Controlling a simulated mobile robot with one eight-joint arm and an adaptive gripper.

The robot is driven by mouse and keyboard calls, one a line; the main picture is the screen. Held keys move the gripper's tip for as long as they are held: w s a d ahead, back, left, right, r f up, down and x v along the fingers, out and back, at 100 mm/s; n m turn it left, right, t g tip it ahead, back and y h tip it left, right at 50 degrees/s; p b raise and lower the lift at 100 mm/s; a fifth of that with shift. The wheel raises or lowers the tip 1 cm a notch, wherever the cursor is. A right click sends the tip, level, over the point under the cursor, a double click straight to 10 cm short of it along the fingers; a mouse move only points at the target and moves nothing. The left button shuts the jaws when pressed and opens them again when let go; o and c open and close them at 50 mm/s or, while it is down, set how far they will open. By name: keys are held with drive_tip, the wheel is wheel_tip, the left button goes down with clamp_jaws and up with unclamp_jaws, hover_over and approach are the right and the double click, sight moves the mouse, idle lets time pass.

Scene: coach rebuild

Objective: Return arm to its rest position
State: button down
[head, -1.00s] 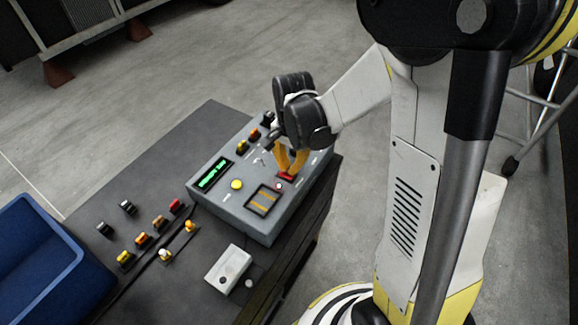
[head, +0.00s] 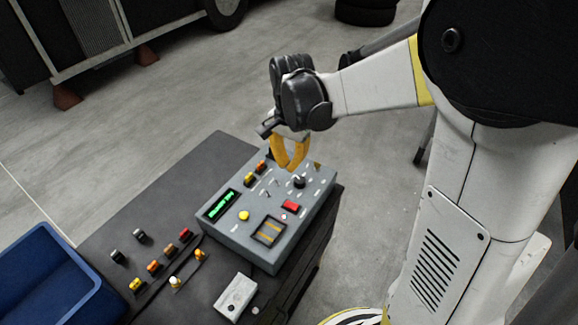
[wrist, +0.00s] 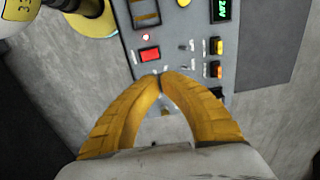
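My gripper (head: 290,170) has yellow fingers and hangs above the far part of the grey control box (head: 232,240), apart from the red switch (head: 291,206). In the wrist view the fingertips of my gripper (wrist: 160,76) meet with nothing seen between them. The red switch (wrist: 149,55) lies just beyond them there, with a small lit red lamp (wrist: 145,37) beside it. My arm is bent, reaching left from the right side of the head view.
The box stands on a dark table (head: 120,220) with several small coloured connectors and a white switch box (head: 236,297). A blue bin (head: 45,285) is at the left. Tyres (head: 365,12) and a dark cart (head: 90,40) are at the back. Grey floor between is clear.

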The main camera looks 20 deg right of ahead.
drive_tip(key=shift+s, duration=0.1)
idle(0.3)
drive_tip(key=s+a+n+t+b, duration=0.1)
drive_tip(key=s+n+t+b, duration=0.5)
drive_tip(key=s, duration=0.7)
drive_tip(key=n+b, duration=0.2)
drive_tip(key=n, duration=0.2)
drive_tip(key=shift+s+a+n+t+b, duration=0.3)
drive_tip(key=shift+s+n+t+b, duration=0.05)
drive_tip(key=shift+n+t, duration=0.05)
